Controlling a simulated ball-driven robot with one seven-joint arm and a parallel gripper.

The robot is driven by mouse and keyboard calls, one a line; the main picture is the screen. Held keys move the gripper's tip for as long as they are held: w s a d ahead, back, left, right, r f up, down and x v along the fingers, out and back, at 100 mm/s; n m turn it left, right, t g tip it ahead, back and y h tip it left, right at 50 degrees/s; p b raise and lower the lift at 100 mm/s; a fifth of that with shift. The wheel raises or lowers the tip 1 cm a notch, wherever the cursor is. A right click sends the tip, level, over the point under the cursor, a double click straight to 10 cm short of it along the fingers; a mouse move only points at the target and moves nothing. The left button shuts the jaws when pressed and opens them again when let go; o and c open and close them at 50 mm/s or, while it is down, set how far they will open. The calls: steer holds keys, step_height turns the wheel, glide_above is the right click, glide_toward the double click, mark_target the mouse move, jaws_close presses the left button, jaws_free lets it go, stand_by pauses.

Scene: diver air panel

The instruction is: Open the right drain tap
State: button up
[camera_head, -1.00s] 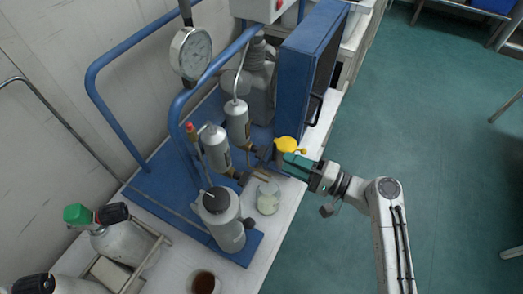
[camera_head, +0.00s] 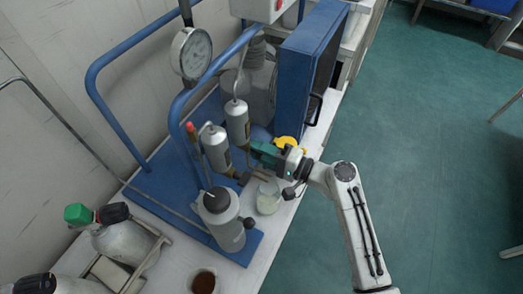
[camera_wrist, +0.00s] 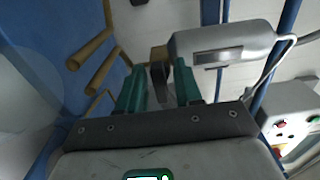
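Two silver filter cylinders stand on the blue panel, the left one (camera_head: 215,148) and the right one (camera_head: 237,122). My gripper (camera_head: 256,150) is beside the foot of the right cylinder and hides part of its fittings. In the wrist view my two teal fingers (camera_wrist: 158,88) are apart, with a gap between them. A brown-grey block (camera_wrist: 158,55), seemingly the right drain tap's handle, shows in line with that gap at the fingertips. I cannot tell whether the fingers touch it. A silver cylinder (camera_wrist: 225,45) lies just right of it. Brass-coloured tubes (camera_wrist: 92,48) show at the left.
A glass jar (camera_head: 268,203) stands just below my gripper, near the bench edge. A yellow object (camera_head: 287,142) is behind my gripper, next to the blue case (camera_head: 300,75). A grey canister (camera_head: 226,222) and a cup of brown liquid (camera_head: 204,283) stand nearer.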

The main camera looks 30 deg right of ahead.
jaws_close()
steer(key=shift+f+n+b, duration=0.2)
steer(key=shift+n+b, duration=0.2)
steer(key=shift+b, duration=0.15)
steer(key=shift+f+n+b, duration=0.15)
steer(key=shift+n+b, duration=0.85)
steer(key=shift+b, duration=0.2)
steer(key=n+b, duration=0.5)
steer(key=b, duration=0.1)
steer(key=n+b, duration=0.4)
steer(key=b, duration=0.1)
steer(key=shift+n, duration=0.4)
steer(key=n+b, duration=0.3)
steer(key=shift+r+b, duration=0.2)
steer(key=shift+b, duration=0.15)
steer(key=shift+n, duration=0.3)
steer(key=shift+o, duration=0.7)
jaws_free()
steer(key=shift+r, duration=0.1)
